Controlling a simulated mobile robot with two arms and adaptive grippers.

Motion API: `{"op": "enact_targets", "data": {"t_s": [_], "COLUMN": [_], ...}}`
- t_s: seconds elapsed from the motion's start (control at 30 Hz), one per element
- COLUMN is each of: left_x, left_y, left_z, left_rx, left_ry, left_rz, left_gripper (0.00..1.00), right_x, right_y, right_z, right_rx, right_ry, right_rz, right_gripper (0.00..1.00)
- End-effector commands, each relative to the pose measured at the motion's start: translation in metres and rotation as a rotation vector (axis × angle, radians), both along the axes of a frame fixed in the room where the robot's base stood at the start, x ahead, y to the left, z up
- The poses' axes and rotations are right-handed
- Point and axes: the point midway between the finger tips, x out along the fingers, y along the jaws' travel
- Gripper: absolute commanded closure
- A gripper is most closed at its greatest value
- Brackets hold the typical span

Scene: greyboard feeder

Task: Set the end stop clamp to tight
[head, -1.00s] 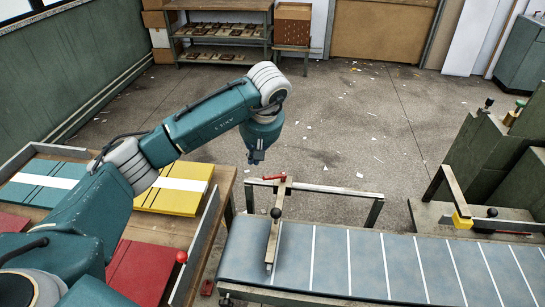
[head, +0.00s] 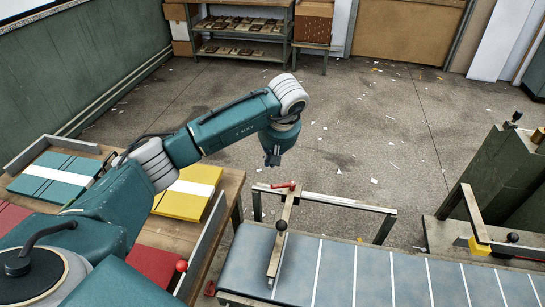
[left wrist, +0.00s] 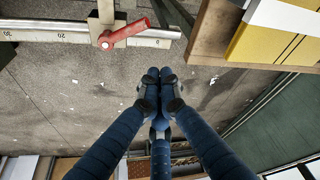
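The end stop (head: 279,240) is a pale bar lying across the near end of the blue conveyor, with a black knob on it. Its clamp has a red lever (head: 285,185) at the far end, over a metal rail. In the left wrist view the red clamp lever (left wrist: 125,33) lies aslant over the rail (left wrist: 50,32), which carries a number scale. My left gripper (head: 272,161) hangs above and just behind the lever, apart from it. In the left wrist view its fingertips (left wrist: 159,78) are together, with nothing between them. My right gripper is not in view.
The blue conveyor (head: 375,272) with white lines runs right. A wooden table (head: 168,236) at left holds yellow (head: 188,200), teal and red boards; a red-knobbed lever (head: 181,267) stands at its edge. A green machine (head: 500,180) stands at right. The floor behind the rail is clear apart from scraps.

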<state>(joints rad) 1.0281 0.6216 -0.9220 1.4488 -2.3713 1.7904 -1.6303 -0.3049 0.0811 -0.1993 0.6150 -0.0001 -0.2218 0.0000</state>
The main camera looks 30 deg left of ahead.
Motion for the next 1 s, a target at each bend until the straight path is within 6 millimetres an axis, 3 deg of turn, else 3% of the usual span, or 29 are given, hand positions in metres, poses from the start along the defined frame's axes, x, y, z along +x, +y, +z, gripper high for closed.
{"op": "enact_targets", "data": {"t_s": [0.13,0.3,0.4,0.57,1.0], "left_x": [0.004,0.01,0.0,-0.009,-0.012], "left_y": [0.008,0.017,-0.001,-0.012,-0.016], "left_z": [-0.03,-0.064,-0.053,-0.052,-0.053], "left_rx": [-0.002,-0.001,-0.003,-0.001,-0.001], "left_ry": [0.007,0.005,0.0,0.001,-0.001], "left_rz": [0.002,0.001,-0.005,-0.003,0.0], "left_gripper": [1.0,1.0,1.0,1.0,1.0], "right_x": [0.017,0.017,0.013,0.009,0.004], "right_y": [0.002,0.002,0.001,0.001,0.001], "right_z": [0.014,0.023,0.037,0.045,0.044], "right_rx": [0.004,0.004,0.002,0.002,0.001], "right_ry": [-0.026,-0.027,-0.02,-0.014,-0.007], "right_rz": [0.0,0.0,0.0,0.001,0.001], "right_gripper": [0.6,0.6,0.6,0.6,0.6]}}
